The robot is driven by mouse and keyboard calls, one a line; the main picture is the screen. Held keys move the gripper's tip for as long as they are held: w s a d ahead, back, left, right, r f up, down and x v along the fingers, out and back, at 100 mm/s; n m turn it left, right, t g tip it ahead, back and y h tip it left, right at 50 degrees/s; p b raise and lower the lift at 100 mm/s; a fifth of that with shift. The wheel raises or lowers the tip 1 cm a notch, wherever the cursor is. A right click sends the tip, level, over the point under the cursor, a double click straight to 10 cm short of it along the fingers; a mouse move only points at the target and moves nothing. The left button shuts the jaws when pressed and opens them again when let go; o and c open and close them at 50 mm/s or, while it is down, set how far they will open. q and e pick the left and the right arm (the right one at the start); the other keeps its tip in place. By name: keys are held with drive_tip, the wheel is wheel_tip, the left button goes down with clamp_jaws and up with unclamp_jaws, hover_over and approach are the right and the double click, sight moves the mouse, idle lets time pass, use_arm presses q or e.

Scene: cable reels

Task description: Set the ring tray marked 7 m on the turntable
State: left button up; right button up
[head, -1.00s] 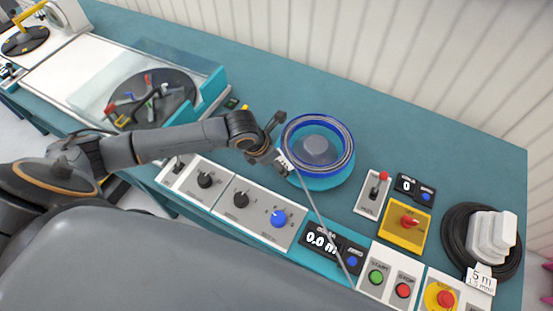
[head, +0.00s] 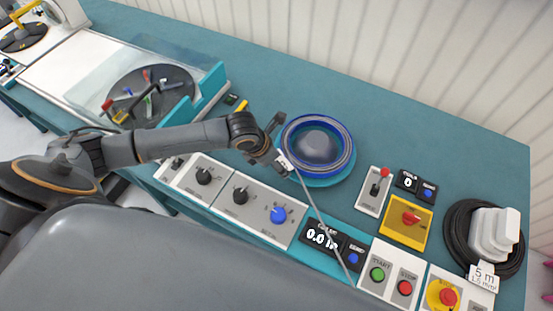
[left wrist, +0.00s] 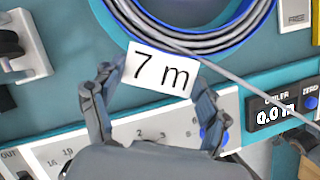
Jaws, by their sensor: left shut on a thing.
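The ring tray (head: 348,160) is a blue ring with grey cable coiled in it; it also shows at the top of the left wrist view (left wrist: 225,38). Its white tag (left wrist: 160,70) reads 7 m. My left gripper (head: 284,163) is shut on the tray's near left edge; in the left wrist view its fingers (left wrist: 158,88) stand either side of the tag. The tray is around the grey domed hub of the turntable (head: 325,182), whose teal rim shows below it. I cannot tell whether the tray rests fully on it.
A grey cable (head: 318,212) runs from the tray over the coiler display (head: 320,236). Knob panels (head: 241,200) line the front edge. A lever (head: 375,187) and yellow switch box (head: 408,220) stand right. A black coil (head: 460,235) lies far right. The bench behind is clear.

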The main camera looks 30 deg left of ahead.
use_arm(q)
drive_tip(key=shift+w+f, duration=0.1)
drive_tip(key=shift+f, duration=0.35)
drive_tip(key=o, duration=1.7)
drive_tip(key=shift+c, duration=0.2)
drive_tip(key=shift+o, duration=1)
drive_tip(key=shift+s+f, duration=0.15)
drive_tip(key=shift+s, duration=0.05)
